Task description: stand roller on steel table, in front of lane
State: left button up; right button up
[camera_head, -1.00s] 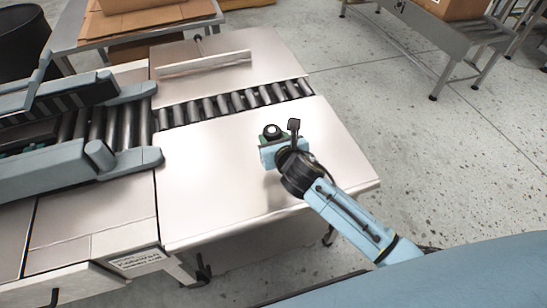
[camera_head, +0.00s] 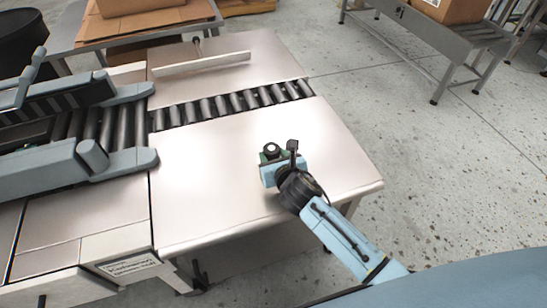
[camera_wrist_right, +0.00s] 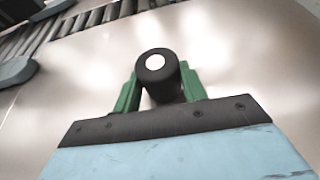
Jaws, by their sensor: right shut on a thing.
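The roller (camera_wrist_right: 158,75) is a short dark cylinder with a pale disc at its end. My right gripper (camera_wrist_right: 157,92) is shut on it, with a green finger on each side. In the head view the roller (camera_head: 271,150) shows as a small dark round end at my right gripper (camera_head: 268,157), over the near part of the steel table (camera_head: 210,185). The lane (camera_head: 235,103) is a row of dark rollers set across the table, beyond the gripper. Whether the roller touches the table is hard to tell. My left gripper is out of view.
Grey-blue guide rails (camera_head: 75,170) stand at the left, by the lane's end. A long pale bar (camera_head: 203,64) lies on the table beyond the lane. Cardboard (camera_head: 150,22) sits on a rack at the back. The table between gripper and guides is clear.

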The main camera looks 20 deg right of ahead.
jog(key=shift+f, duration=0.1)
jog(key=o, duration=1)
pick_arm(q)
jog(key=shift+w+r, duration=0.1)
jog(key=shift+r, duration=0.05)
pick_arm(e)
jog(key=shift+r, duration=0.2)
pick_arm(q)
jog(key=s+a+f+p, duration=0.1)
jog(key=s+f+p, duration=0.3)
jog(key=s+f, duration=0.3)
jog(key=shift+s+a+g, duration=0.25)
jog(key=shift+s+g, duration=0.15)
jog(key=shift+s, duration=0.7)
pick_arm(e)
jog(key=v, duration=1.2)
